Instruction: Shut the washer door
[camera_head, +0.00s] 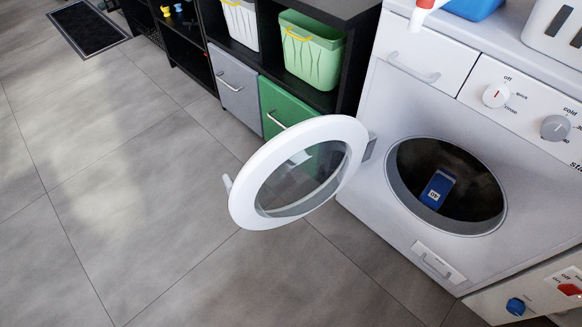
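The washer (370,200) is a white front-loader at the right of the head view. Its round door (257,167), a white ring with a clear glass middle, stands wide open, swung out to the left on a hinge (369,146) at the left of the opening. A small white handle (227,183) sticks out at the door's far left edge. The dark drum opening (470,182) is uncovered, and a blue item with a white label (437,188) lies inside. My gripper is not in this view.
A black shelf unit (352,80) with a green basket (312,50), a white basket (240,22), and grey (235,85) and green drawers (285,112) stands behind the door. The tiled floor (120,200) left and front is clear. A dark mat (86,28) lies far left.

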